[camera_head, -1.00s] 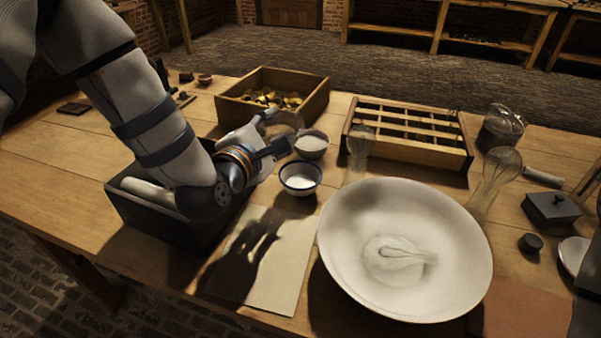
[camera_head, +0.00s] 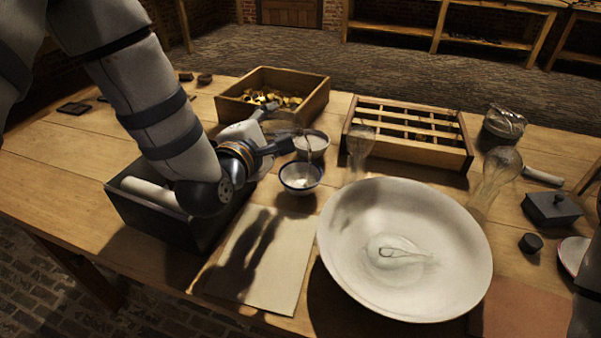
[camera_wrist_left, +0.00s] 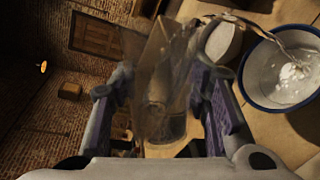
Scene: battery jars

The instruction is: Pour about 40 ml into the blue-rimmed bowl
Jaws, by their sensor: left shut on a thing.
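The blue-rimmed bowl (camera_head: 301,188) is white and stands upright on the table, just right of my left gripper (camera_head: 277,131). It also shows at the right of the left wrist view (camera_wrist_left: 262,80). My left gripper (camera_wrist_left: 165,110) is shut on a clear glass vessel (camera_wrist_left: 160,75), tilted above the bowl. A clear stream (camera_wrist_left: 255,27) arcs from the vessel's lip into the bowl, with a pale splash (camera_wrist_left: 293,72) inside. In the head view the vessel is faint and partly hidden by the gripper. I cannot read the liquid level. My right gripper is not in view.
A second pale bowl (camera_head: 311,154) stands just behind. A wide white basin (camera_head: 345,245) fills the right front; a dark box (camera_head: 150,217) sits under my left arm. Behind are a wooden crate (camera_head: 309,107) and a slatted rack (camera_head: 420,153). A glass flask (camera_head: 498,168) stands right.

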